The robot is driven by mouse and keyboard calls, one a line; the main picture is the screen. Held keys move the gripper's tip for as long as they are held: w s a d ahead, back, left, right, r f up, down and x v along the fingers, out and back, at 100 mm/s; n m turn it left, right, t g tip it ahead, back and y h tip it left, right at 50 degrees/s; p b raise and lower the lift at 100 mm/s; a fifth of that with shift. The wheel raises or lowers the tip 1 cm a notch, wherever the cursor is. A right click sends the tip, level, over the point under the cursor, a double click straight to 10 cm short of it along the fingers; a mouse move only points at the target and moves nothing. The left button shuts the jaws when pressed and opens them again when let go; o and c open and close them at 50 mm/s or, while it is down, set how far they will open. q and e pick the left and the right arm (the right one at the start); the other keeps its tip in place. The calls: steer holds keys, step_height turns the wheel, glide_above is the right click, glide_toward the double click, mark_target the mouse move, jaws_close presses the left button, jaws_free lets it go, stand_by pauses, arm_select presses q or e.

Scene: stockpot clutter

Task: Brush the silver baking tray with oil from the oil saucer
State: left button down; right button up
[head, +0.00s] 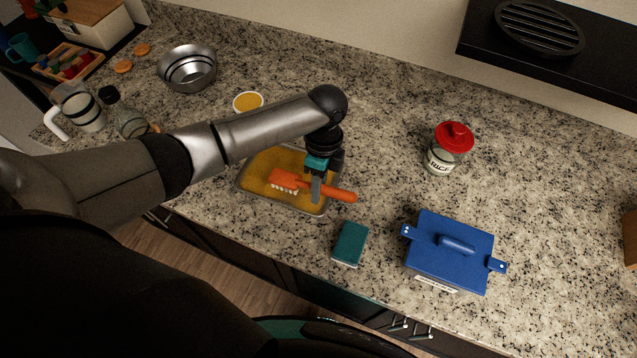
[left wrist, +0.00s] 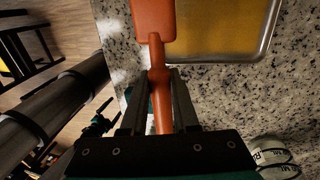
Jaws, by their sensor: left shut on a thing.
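My left gripper (head: 317,190) is shut on the handle of an orange brush (head: 286,180) with pale bristles. It holds the brush over the silver baking tray (head: 238,184), bristles down; I cannot tell if they touch the tray. The tray's floor looks golden, as if coated. In the left wrist view the brush (left wrist: 154,18) runs up from between the fingers (left wrist: 160,80), with the tray rim (left wrist: 268,30) at the upper right. The oil saucer (head: 248,101), white with yellow oil, stands behind the tray, partly near my forearm. My right gripper is not in view.
A green sponge (head: 350,243) and a blue lidded box (head: 450,252) lie right of the tray. A red-lidded jar (head: 449,150) stands behind them. A metal bowl (head: 187,68), a glass bottle (head: 125,115) and a clear jug (head: 80,108) stand at left. The counter's right part is mostly free.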

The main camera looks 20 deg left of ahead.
arm_select(q)
steer(key=b, duration=0.3)
glide_above(318, 212)
steer(key=f, duration=0.5)
steer(key=shift+w+f, duration=0.1)
steer(key=shift+w, duration=0.15)
steer(key=shift+f+b, duration=0.3)
steer(key=shift+f, duration=0.2)
steer(key=shift+f+b, duration=0.35)
steer(key=shift+f, duration=0.25)
stand_by(0.6)
steer(key=shift+r+p, duration=0.1)
steer(key=shift+p, duration=0.35)
stand_by(1.2)
stand_by(1.2)
steer(key=shift+p, duration=0.55)
steer(key=shift+w, duration=0.1)
